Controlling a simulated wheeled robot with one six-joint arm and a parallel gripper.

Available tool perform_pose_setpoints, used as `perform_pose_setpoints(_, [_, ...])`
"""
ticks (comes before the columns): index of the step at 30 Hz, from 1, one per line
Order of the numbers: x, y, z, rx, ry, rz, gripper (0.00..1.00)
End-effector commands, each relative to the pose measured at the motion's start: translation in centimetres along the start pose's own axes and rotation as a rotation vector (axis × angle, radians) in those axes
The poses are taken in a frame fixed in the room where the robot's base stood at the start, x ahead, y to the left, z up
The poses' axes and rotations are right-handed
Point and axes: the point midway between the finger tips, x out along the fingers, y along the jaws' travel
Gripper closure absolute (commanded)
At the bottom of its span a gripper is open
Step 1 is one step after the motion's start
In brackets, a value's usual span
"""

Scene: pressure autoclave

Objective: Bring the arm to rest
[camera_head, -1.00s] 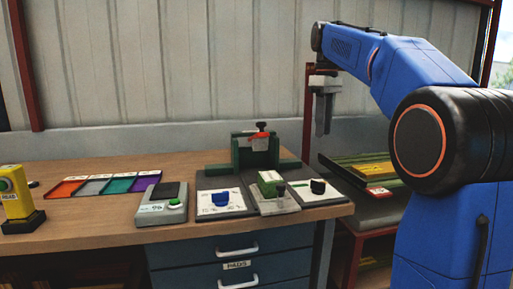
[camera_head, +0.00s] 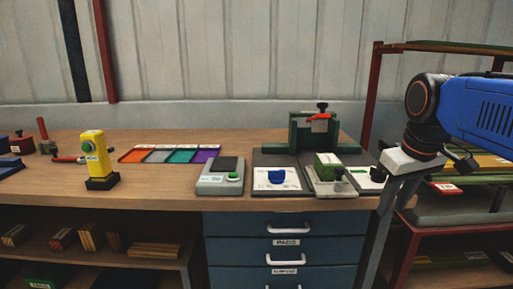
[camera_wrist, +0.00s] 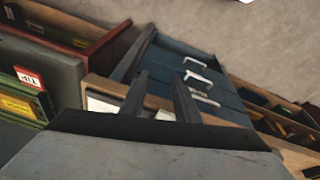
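My gripper (camera_head: 397,200) hangs at the right of the head view, fingers downward, in front of the bench's right end. It covers part of the rightmost pad there. In the wrist view, my gripper (camera_wrist: 161,80) shows two dark fingers set apart, with nothing held between them. My blue arm reaches in from the right edge of the head view. The fingers appear clear of the bench in the wrist view, with the blue drawer unit (camera_wrist: 158,62) beyond them.
The wooden workbench (camera_head: 150,188) carries a yellow post with a button (camera_head: 97,158), coloured trays (camera_head: 170,154), a grey scale (camera_head: 219,180) and a green fixture (camera_head: 313,130). A red-framed rack (camera_head: 400,245) stands close at the right.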

Motion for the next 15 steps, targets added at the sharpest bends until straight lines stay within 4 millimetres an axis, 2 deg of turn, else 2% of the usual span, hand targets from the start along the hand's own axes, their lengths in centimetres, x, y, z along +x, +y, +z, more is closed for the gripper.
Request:
perform_pose_setpoints(1, [1.1, -0.8, 1.8, 0.02, 0.015, 0.002, 0.71])
perform_pose_setpoints(9, [7.7, -3.9, 9.5, 0.143, 0.096, 0.007, 0.71])
perform_pose_setpoints(15, [11.5, -5.3, 13.4, 0.208, 0.139, 0.004, 0.71])
